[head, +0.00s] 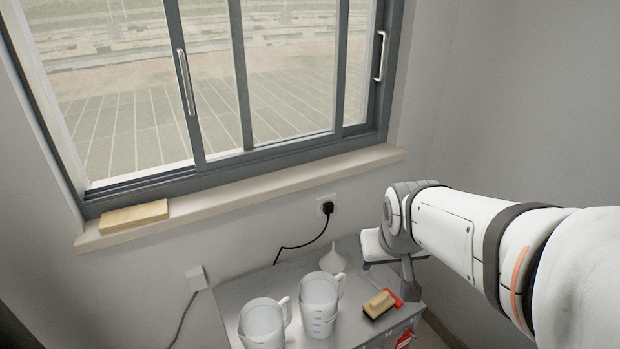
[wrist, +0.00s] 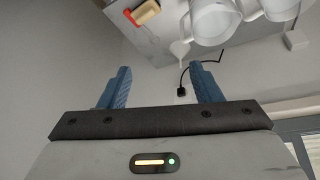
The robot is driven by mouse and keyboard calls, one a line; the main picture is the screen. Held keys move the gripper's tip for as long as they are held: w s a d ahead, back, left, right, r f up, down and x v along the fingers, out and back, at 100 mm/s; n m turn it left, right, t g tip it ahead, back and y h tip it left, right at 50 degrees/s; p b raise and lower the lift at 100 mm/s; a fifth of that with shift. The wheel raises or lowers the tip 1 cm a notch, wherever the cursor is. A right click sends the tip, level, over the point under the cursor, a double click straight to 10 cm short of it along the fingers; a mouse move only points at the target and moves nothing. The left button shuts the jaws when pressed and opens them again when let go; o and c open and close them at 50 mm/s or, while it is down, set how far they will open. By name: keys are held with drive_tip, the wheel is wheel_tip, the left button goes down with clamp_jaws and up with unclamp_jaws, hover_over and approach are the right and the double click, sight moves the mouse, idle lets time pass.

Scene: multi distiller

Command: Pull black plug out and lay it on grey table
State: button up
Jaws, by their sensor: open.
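The black plug (head: 328,208) sits in a white wall socket (head: 320,203) below the window, with its black cord hanging down to the left behind the table. The grey table (head: 290,275) stands against the wall below it. In the wrist view the plug (wrist: 181,91) shows small between the blue fingers, nearer the right one, and beyond them. My gripper (wrist: 160,78) is open, with nothing between its fingers. In the head view it is right of and below the plug, partly hidden by my wrist. The plug and gripper are apart.
Two white jugs (head: 319,300) (head: 263,322), a white funnel (head: 332,260) and a tan block (head: 379,304) beside a red object (head: 394,296) are on the table. A white box with a cord (head: 196,278) is left of the table. A wooden block (head: 134,216) lies on the windowsill (head: 240,205).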

drive_tip(key=w+d+f+t+b, duration=0.25)
drive_tip(key=w+f+b, duration=0.25)
drive_tip(key=w, duration=0.5)
drive_tip(key=w+d+f+t+b, duration=0.1)
drive_tip(key=w+f+t+b, duration=0.35)
drive_tip(key=w, duration=0.65)
drive_tip(key=n+t+y+b, duration=0.5)
drive_tip(key=y+b, duration=0.3)
drive_tip(key=b, duration=0.4)
approach(330, 210)
drive_tip(key=shift+s+r, duration=0.15)
drive_tip(key=shift+r, duration=0.1)
drive_tip(key=shift+p+x, duration=0.5)
drive_tip(key=shift+x, duration=4)
drive_tip(key=shift+d+f, duration=0.1)
drive_tip(key=shift+f, duration=0.15)
